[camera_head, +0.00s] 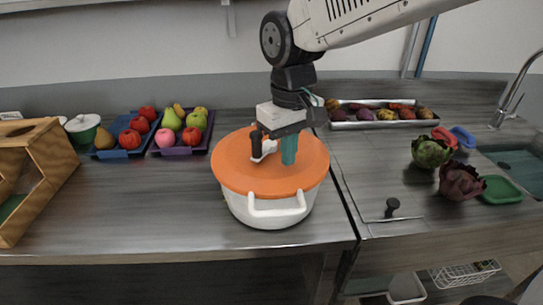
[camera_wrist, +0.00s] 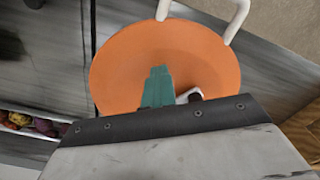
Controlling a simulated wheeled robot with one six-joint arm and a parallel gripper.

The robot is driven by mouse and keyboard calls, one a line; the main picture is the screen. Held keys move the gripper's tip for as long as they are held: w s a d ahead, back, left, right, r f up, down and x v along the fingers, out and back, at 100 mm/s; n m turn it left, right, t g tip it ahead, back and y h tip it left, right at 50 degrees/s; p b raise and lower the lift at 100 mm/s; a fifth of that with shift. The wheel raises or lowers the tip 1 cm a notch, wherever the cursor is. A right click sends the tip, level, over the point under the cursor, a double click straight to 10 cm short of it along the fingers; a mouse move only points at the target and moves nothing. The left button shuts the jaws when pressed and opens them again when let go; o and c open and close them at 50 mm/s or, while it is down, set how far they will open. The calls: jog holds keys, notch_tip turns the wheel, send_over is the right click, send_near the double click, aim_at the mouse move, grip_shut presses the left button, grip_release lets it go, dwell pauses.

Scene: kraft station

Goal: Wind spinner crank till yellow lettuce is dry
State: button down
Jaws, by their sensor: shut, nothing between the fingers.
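The spinner (camera_head: 268,205) is a white pot with side handles and an orange lid (camera_head: 235,170), standing on the counter. A crank with a black knob (camera_head: 256,144) and a white arm sits on the lid. My gripper (camera_head: 289,160) points down at the lid, just right of the crank, with its teal fingers together and empty. In the wrist view the teal fingers (camera_wrist: 157,85) show over the orange lid (camera_wrist: 190,60), with a white and dark piece of the crank (camera_wrist: 190,95) beside them, partly hidden by my gripper. The lettuce is not visible; the lid is opaque.
A vegetable tray (camera_head: 380,124) lies at back right. An artichoke (camera_head: 430,152) and purple one (camera_head: 460,182) sit near the sink. Counter left of the spinner is clear.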

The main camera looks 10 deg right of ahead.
jog(key=c, duration=1)
grip_release()
jog(key=shift+r, duration=0.15)
notch_tip(320, 180, up, 7)
jog(key=shift+f, duration=0.2)
jog(key=s+d+f, duration=0.2)
jog(key=shift+s+d+f, duration=0.1)
jog(key=shift+s+f, duration=0.05)
jog(key=shift+s, duration=0.25)
jog(key=s+d+f+m, duration=0.2)
jog(key=s+d, duration=0.5)
jog(key=s+d+f+m+t, duration=0.1)
jog(key=s+d+m, duration=0.2)
jog(key=s+d, duration=0.5)
jog(key=shift+d+f+m, duration=0.3)
jog(key=shift+f, duration=0.1)
